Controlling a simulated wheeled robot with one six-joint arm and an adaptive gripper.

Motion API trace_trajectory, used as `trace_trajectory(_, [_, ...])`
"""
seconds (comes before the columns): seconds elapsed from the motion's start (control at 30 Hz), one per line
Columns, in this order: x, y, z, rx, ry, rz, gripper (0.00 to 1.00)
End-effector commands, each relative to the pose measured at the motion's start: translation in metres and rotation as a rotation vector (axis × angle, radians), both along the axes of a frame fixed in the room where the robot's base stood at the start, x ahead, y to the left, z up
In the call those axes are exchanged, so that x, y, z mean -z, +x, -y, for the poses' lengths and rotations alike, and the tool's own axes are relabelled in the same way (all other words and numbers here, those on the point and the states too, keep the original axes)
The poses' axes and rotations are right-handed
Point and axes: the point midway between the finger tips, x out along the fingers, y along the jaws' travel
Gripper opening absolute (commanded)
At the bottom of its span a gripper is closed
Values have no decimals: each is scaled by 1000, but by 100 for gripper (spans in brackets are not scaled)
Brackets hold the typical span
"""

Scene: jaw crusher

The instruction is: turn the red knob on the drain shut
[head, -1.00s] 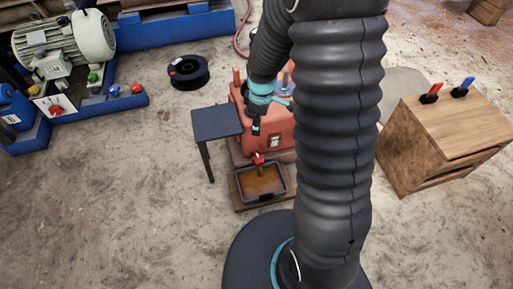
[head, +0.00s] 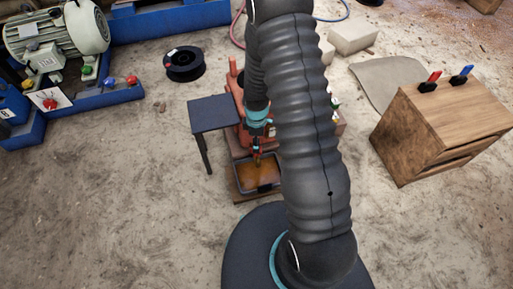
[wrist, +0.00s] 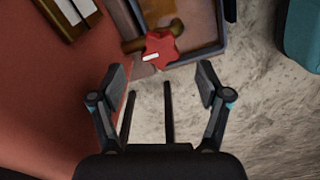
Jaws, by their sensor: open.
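The red knob (wrist: 161,48) is star-shaped with a white mark, and sits on a brass-coloured drain (wrist: 153,35) at the red machine's side. In the wrist view it lies ahead of my gripper (wrist: 160,80), a little beyond the fingertips and roughly centred between them. My gripper is open and empty, and does not touch the knob. In the head view my gripper (head: 257,158) is over the near edge of the red machine (head: 237,92), above the tray (head: 262,187) with brown liquid; there the knob is hard to make out behind it.
A small dark table (head: 214,113) stands just left of the machine. A wooden cabinet (head: 440,125) with red and blue handles on top is at the right. A black spool (head: 185,66) and a motor on a blue base (head: 120,95) are at the left. The front-left floor is clear.

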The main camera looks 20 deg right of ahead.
Motion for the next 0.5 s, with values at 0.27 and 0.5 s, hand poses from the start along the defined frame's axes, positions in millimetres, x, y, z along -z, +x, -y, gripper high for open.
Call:
trace_trajectory(0.27, [41,0,0,0,0,-2,76])
trace_trajectory(0.5, [52,0,0,0,0,0,76])
